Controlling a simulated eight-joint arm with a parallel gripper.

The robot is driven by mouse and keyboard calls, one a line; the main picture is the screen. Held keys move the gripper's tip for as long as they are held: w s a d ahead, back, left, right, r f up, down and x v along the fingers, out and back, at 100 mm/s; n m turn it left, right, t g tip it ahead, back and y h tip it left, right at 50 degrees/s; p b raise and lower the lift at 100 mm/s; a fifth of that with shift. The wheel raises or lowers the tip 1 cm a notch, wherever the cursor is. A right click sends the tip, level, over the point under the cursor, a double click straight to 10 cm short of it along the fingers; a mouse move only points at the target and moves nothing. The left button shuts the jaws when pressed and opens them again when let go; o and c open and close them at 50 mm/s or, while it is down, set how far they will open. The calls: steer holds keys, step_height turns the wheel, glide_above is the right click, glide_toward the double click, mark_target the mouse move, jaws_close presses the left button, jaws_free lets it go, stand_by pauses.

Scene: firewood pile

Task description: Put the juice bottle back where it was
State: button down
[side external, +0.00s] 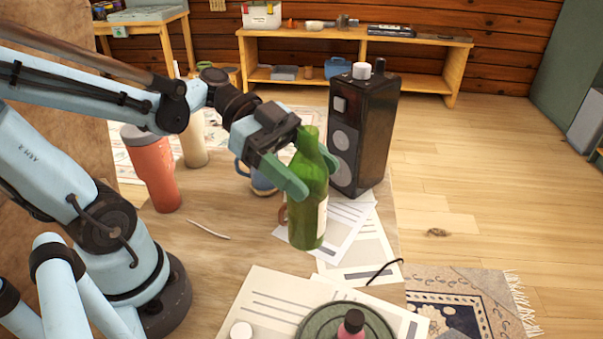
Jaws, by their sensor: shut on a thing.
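A green glass bottle with a pale label (306,215), which I take as the juice bottle, is upright in my gripper (311,178). The green fingers are shut on its upper body, one on each side. Its base is over the printed papers (357,256) on the wooden table; I cannot tell whether it touches them. A small dark-capped bottle with pink contents (350,325) stands on a round green tray (318,326) at the bottom edge, partly cut off.
A black speaker-like box (362,130) stands just behind the bottle. A blue mug (262,178) is partly hidden behind my gripper. A red tumbler (152,170) and a cream cup (193,148) stand left. Bare table (228,272) lies left of the papers.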

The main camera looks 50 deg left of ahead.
mark_target(305, 214)
steer(key=shift+f, duration=4.25)
steer(key=shift+c, duration=0.9)
jaws_free()
steer(key=v, duration=0.7)
steer(key=shift+a, duration=0.2)
